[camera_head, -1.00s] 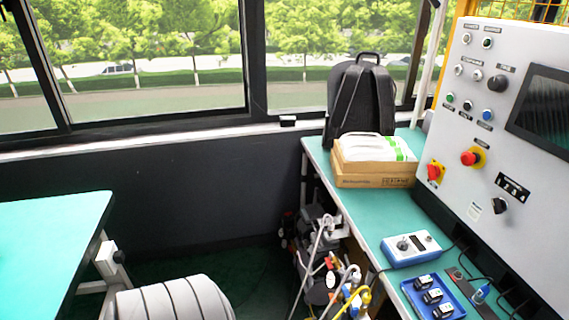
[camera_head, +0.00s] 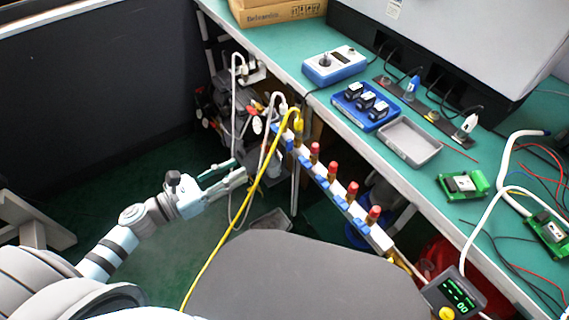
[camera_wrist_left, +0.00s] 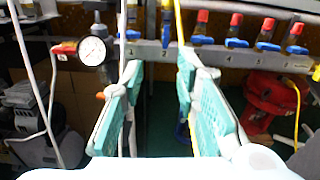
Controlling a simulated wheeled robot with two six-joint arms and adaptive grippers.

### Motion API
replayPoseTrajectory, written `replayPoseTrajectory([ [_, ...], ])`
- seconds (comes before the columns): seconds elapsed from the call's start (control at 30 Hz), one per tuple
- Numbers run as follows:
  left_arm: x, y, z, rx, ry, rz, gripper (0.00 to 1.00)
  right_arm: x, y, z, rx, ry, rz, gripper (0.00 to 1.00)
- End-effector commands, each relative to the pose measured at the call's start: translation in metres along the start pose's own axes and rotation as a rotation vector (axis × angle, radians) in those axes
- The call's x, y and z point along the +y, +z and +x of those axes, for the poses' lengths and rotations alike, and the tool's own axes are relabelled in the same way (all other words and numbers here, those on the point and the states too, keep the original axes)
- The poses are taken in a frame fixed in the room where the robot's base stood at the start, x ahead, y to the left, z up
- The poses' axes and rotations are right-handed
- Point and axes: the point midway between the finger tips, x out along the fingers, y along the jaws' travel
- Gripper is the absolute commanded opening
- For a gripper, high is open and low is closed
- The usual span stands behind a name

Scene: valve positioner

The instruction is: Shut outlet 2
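The manifold (camera_head: 330,185) is a pale bar beside the bench edge, with red-capped outlets (camera_head: 352,190) and blue handles. In the left wrist view the manifold bar (camera_wrist_left: 150,54) runs across, with number labels under its valves. Valve 2's blue handle (camera_wrist_left: 166,28) appears upright above its label. A yellow hose (camera_wrist_left: 180,22) passes just right of it. My left gripper (camera_head: 241,169) is open and empty; in the left wrist view its teal fingers (camera_wrist_left: 159,66) spread below and in front of outlets 1 and 2. Contact with the handle cannot be told. My right gripper is not in view.
A pressure gauge (camera_wrist_left: 92,51) is left of the manifold. White and yellow hoses hang near my left gripper. The green bench (camera_head: 290,55) holds a blue-and-white box (camera_head: 335,65), a blue tray (camera_head: 365,107), a grey tray (camera_head: 409,142) and a control cabinet (camera_head: 450,45).

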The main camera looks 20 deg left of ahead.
Motion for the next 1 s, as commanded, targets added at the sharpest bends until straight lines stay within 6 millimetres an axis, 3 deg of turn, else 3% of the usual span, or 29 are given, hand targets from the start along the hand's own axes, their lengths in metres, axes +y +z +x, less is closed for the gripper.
replayPoseTrajectory([
  [0.17, -0.009, 0.012, 0.028, -0.014, -0.034, 0.074, 0.28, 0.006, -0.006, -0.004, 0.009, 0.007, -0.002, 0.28],
  [0.4, -0.010, 0.013, 0.099, -0.015, -0.031, 0.064, 0.28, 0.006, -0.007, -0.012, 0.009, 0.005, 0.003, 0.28],
  [0.53, -0.011, 0.012, 0.127, -0.012, -0.031, 0.063, 0.28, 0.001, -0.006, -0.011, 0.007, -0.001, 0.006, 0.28],
  [0.7, -0.011, 0.010, 0.143, -0.008, -0.030, 0.063, 0.28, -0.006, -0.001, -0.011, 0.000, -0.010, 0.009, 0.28],
  [0.97, -0.011, 0.010, 0.145, -0.008, -0.030, 0.063, 0.28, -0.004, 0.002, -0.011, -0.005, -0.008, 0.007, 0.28],
  [1.0, -0.011, 0.010, 0.145, -0.008, -0.030, 0.063, 0.24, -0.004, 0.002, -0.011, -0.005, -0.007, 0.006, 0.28],
])
